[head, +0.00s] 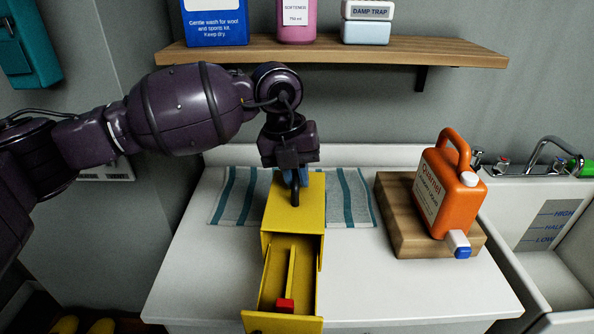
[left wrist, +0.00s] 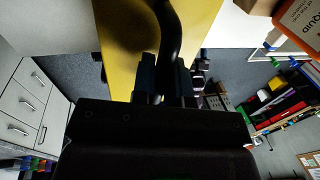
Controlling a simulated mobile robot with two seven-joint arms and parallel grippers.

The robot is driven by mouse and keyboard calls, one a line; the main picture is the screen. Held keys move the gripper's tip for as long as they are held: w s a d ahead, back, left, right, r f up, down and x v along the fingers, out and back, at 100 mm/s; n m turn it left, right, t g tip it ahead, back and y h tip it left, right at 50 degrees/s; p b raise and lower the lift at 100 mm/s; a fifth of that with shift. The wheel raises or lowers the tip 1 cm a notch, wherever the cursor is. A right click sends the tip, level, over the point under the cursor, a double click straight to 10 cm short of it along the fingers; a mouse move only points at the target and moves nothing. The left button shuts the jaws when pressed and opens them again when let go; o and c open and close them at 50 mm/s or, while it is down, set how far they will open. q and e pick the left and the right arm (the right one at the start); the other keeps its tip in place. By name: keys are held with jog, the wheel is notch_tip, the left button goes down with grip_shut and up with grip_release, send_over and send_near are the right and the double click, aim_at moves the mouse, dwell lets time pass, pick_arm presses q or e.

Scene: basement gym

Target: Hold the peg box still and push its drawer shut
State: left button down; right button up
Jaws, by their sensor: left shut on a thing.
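The yellow peg box (head: 280,240) stands on the white counter, partly over a striped towel. Its drawer (head: 262,285) is pulled well out toward the front and holds a red block (head: 285,305) near its front end, beside a thin yellow divider. My left gripper (head: 295,174) is above the box top, pointing down. It is shut on the box's dark handle (head: 295,192). The left wrist view shows the dark curved handle (left wrist: 170,30) between the fingers (left wrist: 165,85), with the yellow box top (left wrist: 125,40) behind. My right gripper is not in view.
An orange jug (head: 455,190) with a white-and-blue cap stands on a wooden board (head: 400,225) to the right. A sink (head: 560,275) lies beyond it. A wooden shelf (head: 400,53) with containers hangs above. The counter (head: 205,270) left of the drawer is clear.

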pick_arm(q)
jog(key=shift+f, duration=0.6)
jog(key=shift+f+b, duration=0.35)
jog(key=shift+f, duration=1.35)
jog(key=shift+f+b, duration=0.45)
jog(key=shift+f, duration=1)
jog(key=shift+f+b, duration=0.4)
jog(key=shift+f, duration=0.5)
